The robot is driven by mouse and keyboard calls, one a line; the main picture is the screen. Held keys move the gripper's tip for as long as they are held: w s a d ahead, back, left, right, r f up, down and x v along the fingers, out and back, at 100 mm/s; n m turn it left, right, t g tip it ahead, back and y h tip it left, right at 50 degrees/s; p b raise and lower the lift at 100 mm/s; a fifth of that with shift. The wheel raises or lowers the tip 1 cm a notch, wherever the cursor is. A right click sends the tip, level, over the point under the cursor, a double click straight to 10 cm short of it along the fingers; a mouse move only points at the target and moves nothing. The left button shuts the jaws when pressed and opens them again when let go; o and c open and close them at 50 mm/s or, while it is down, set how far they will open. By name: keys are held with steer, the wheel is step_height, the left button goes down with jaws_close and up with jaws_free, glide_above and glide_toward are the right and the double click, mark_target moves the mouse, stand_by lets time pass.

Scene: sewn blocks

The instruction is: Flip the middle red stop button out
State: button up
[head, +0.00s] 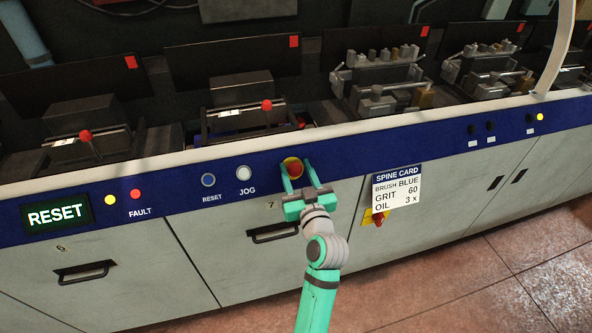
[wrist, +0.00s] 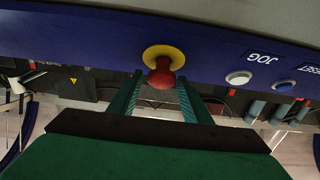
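The red stop button (head: 293,169) sits on a yellow disc on the blue panel strip, right of the JOG button. It also shows in the wrist view (wrist: 161,77), its mushroom head standing out from the yellow disc (wrist: 163,54). My gripper (head: 298,178) is in front of it, with one finger on each side. In the wrist view my gripper (wrist: 160,88) is open, with a gap between each fingertip and the red head. I cannot tell how far the fingers reach along the button. Another red knob (head: 378,220) on a yellow plate is partly hidden under the SPINE CARD.
The SPINE CARD (head: 397,187) hangs right of my gripper. The JOG button (head: 244,173) and RESET button (head: 208,180) lie to the left. A drawer handle (head: 273,233) is below. Red-knobbed levers (head: 266,105) stand on the machine behind the panel.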

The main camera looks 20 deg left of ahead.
steer(key=shift+o, duration=0.3)
steer(key=shift+w+f, duration=0.1)
steer(key=shift+s, duration=0.3)
steer(key=v, duration=1)
steer(key=shift+d, duration=0.2)
steer(key=shift+w, duration=0.1)
